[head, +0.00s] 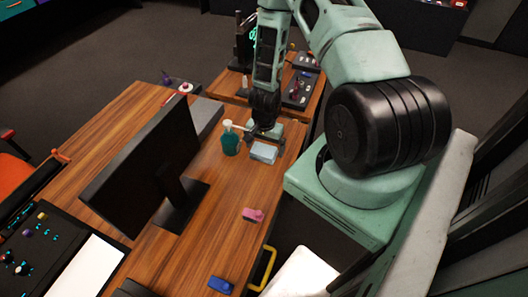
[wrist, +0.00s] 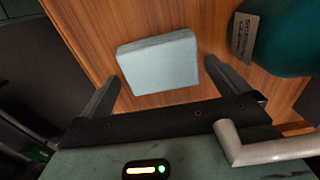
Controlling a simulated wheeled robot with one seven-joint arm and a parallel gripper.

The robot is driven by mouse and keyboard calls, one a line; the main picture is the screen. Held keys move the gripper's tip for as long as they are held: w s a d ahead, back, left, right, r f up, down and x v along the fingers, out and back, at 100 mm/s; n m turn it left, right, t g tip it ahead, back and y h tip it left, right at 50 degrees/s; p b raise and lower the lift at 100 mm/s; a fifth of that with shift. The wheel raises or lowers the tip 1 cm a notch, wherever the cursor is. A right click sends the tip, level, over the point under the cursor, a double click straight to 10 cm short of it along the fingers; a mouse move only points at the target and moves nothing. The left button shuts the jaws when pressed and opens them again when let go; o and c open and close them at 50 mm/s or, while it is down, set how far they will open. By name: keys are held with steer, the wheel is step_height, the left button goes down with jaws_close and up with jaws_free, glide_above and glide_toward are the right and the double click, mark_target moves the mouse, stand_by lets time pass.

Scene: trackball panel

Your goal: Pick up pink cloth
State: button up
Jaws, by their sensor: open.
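A small pink thing (head: 252,214), which looks like the pink cloth, lies on the wooden desk near its right edge, between the monitor and my base. My gripper (head: 264,133) is farther back along the desk, away from the pink thing. In the wrist view my gripper (wrist: 162,86) is open. A pale blue-grey block (wrist: 158,63) lies on the wood between and just beyond its fingers; it also shows in the head view (head: 264,152). I cannot tell whether the fingers touch the block. The pink thing is not in the wrist view.
A teal pump bottle (head: 230,143) stands close beside my gripper, also in the wrist view (wrist: 290,35). A dark monitor (head: 150,165) fills the desk's middle. A blue object (head: 220,285) lies near the front edge. The wood around the pink thing is clear.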

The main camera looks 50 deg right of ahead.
mark_target(265, 148)
steer(key=c, duration=0.9)
steer(key=shift+r, duration=0.1)
steer(key=shift+r+b, duration=0.3)
steer(key=shift+r, duration=1.4)
steer(key=s+d+b, duration=0.1)
steer(key=s+d, duration=0.2)
steer(key=s, duration=0.5)
steer(key=s+d+b, duration=0.2)
steer(key=s+d, duration=0.1)
steer(key=s, duration=0.6)
steer(key=shift+b, duration=0.3)
